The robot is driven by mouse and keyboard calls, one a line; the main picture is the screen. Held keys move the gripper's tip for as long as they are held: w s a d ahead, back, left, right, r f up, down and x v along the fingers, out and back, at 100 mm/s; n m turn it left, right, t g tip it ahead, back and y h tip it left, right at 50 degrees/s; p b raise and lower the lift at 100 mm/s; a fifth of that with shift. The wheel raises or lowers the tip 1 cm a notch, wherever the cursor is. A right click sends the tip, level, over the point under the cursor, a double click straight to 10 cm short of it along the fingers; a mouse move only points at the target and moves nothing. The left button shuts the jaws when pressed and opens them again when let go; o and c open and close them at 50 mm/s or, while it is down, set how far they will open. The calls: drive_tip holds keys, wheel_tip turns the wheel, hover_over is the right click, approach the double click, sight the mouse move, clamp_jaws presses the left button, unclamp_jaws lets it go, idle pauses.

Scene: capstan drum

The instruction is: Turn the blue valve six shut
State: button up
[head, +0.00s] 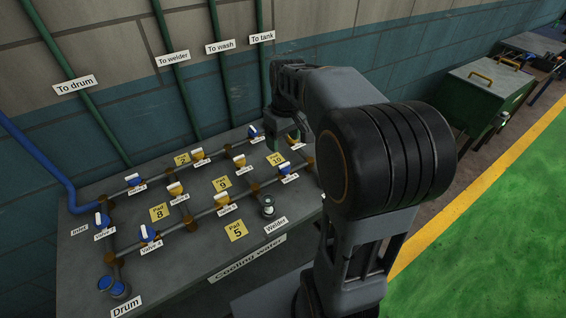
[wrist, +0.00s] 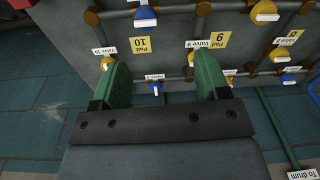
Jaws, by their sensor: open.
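Several blue-handled valves sit on the pipework of the grey bench (head: 190,275). One blue valve (head: 150,233) is at the front left; its small label looks like 4 or 6, and I cannot tell which. Other blue valves are at the left (head: 102,220), the back left (head: 133,180), the back (head: 253,132) and the right (head: 286,170). My gripper (head: 288,140) is over the back right of the bench. In the wrist view my gripper (wrist: 162,80) is open, its green fingers apart and empty; a small blue valve (wrist: 155,88) shows between them, beyond the tips.
Yellow valves (head: 176,189) stand among the blue ones. Yellow pad plates (head: 236,230) lie on the bench. Green pipes (head: 170,62) rise up the wall behind, and a blue pipe (head: 45,160) comes in from the left. A green cabinet (head: 488,95) stands at the right.

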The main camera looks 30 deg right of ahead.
sight(285, 164)
drive_tip(key=shift+n+g, duration=0.4)
drive_tip(key=w+f, duration=0.1)
drive_tip(key=f, duration=0.4)
drive_tip(key=w+d+f, duration=0.1)
drive_tip(key=f, duration=0.4)
drive_tip(key=w+d+f, duration=0.1)
drive_tip(key=f, duration=0.3)
drive_tip(key=shift+f+p, duration=0.4)
drive_tip(key=shift+c, duration=0.3)
drive_tip(key=c, duration=0.8)
